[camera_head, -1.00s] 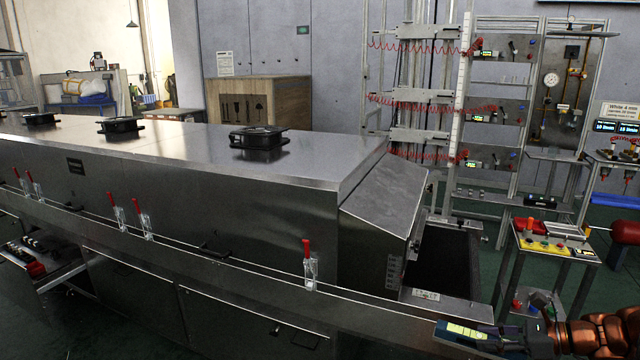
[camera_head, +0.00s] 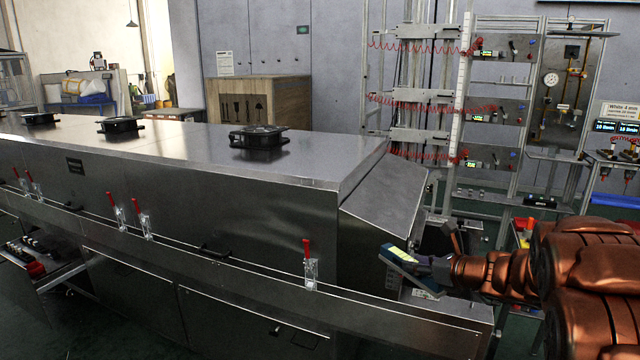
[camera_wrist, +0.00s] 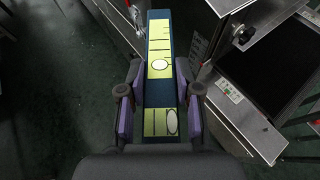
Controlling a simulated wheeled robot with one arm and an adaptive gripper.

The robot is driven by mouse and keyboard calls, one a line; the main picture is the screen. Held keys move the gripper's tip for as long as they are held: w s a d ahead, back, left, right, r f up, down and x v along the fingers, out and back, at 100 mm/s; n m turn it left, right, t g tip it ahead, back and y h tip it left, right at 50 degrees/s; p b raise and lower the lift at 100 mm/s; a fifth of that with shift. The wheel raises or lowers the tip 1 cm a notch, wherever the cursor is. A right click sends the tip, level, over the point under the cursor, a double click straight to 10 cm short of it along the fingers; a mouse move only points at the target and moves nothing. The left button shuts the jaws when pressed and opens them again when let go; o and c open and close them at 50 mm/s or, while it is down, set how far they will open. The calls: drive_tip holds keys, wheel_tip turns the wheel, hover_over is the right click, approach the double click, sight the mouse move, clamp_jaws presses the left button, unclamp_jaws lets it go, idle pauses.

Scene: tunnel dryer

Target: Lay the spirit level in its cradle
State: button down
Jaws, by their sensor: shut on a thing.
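My gripper (camera_wrist: 160,92) is shut on the spirit level (camera_wrist: 159,28), a dark blue bar with bright yellow-green panels. The purple-grey finger pads press its two sides, and the bar sticks out beyond the fingertips. In the head view the spirit level (camera_head: 399,255) is tilted, in front of the dryer's outlet end, with my gripper (camera_head: 432,266) behind it to the right. The level appears to be held in the air. I cannot make out its cradle in either view.
The steel tunnel dryer (camera_head: 230,185) fills the left and middle, with red-handled clamps (camera_head: 309,262) along its front ledge. In the wrist view a dark belt (camera_wrist: 268,65) and steel frame lie to the right. Dark floor (camera_wrist: 50,95) is clear on the left.

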sight(399, 267)
drive_tip(key=shift+s+a+r+m+t+h, duration=0.25)
drive_tip(key=shift+s+a+m+h, duration=0.25)
drive_tip(key=shift+a, duration=0.4)
drive_tip(key=shift+s+a+r+m+t+h, duration=0.1)
drive_tip(key=shift+s+a+m+t+h, duration=0.35)
drive_tip(key=shift+a, duration=0.45)
drive_tip(key=shift+s+a+r+m+t+h, duration=0.1)
drive_tip(key=shift+s+a+r+m+h, duration=0.15)
drive_tip(key=shift+a+m+h, duration=0.5)
drive_tip(key=shift+a, duration=0.1)
